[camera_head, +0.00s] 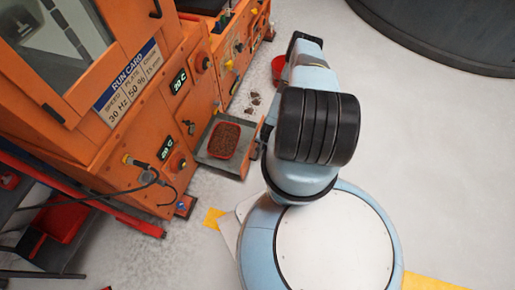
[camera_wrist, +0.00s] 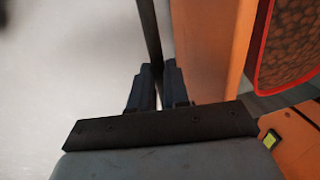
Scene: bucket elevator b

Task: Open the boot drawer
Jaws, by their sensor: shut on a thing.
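The boot drawer (camera_head: 232,168) stands out from the lower front of the orange machine, its grey floor showing. A red tray (camera_head: 224,140) of brown granules sits in it; its edge also shows at the right of the wrist view (camera_wrist: 258,50). In the wrist view, the drawer's orange front (camera_wrist: 205,50) runs beside a dark handle bar (camera_wrist: 149,35). My gripper (camera_wrist: 154,72) is shut on this bar, one finger on each side. In the head view my arm hides the gripper and the handle.
The orange machine (camera_head: 140,120) carries knobs, displays and a run card. Brown crumbs (camera_head: 252,104) lie on the floor beyond the drawer, near a red bucket (camera_head: 278,68). A cable and red rack stand at left. Pale floor at right is clear up to a dark round vessel (camera_head: 450,35).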

